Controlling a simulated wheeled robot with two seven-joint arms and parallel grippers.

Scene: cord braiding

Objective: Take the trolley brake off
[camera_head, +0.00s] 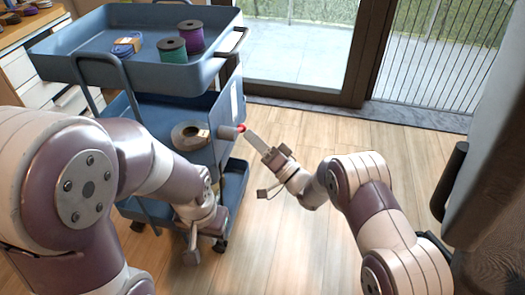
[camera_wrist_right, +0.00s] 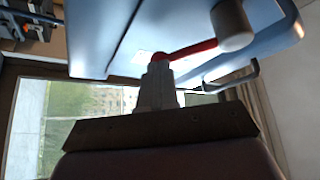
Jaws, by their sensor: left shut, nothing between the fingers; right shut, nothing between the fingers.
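The blue trolley (camera_head: 185,75) stands left of centre with three shelves. On its right end is the brake, a red lever (camera_head: 241,128) with a grey cylindrical knob (camera_head: 228,132). In the right wrist view the red lever (camera_wrist_right: 193,50) runs sideways to the grey knob (camera_wrist_right: 232,25). My right gripper (camera_head: 255,142) is shut and empty, its fingertips close beside the lever. In the right wrist view its fingers (camera_wrist_right: 158,80) overlap the lever's left end; I cannot tell whether they touch. My left gripper (camera_head: 191,256) is shut and empty, low in front of the trolley.
The top shelf carries a green spool (camera_head: 172,50), a purple spool (camera_head: 190,36) and a blue cord bundle (camera_head: 127,44). A tape-like roll (camera_head: 190,135) lies on the middle shelf. A drawer cabinet (camera_head: 30,80) stands at left. The wooden floor (camera_head: 290,235) is clear right of the trolley.

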